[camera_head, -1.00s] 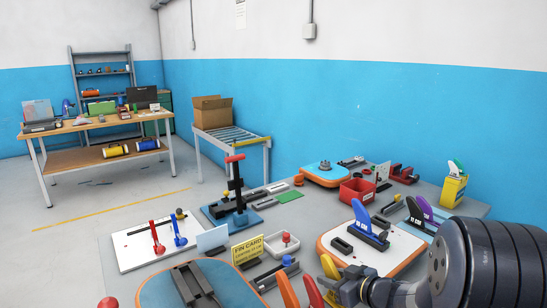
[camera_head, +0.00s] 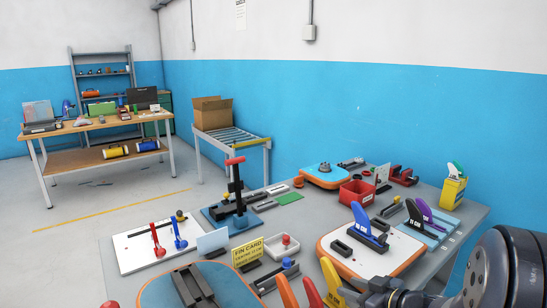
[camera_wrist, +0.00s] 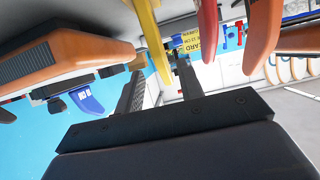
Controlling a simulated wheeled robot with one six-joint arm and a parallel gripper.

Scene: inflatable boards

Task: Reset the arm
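My arm reaches in from the lower right of the head view, with my gripper (camera_head: 368,294) low over the near right part of the bench, partly cut off by the bottom edge. In the wrist view, my gripper (camera_wrist: 160,72) shows two dark fingers standing apart, with nothing visibly clamped between them. A yellow fin (camera_head: 331,278) is just left of my gripper in the head view; in the wrist view it (camera_wrist: 150,40) appears beyond the fingers. I cannot tell how close it is.
A white board with orange rim (camera_head: 395,258) carries a blue fin (camera_head: 362,222). Orange (camera_head: 287,292) and red fins stand near the front. Floor left is clear.

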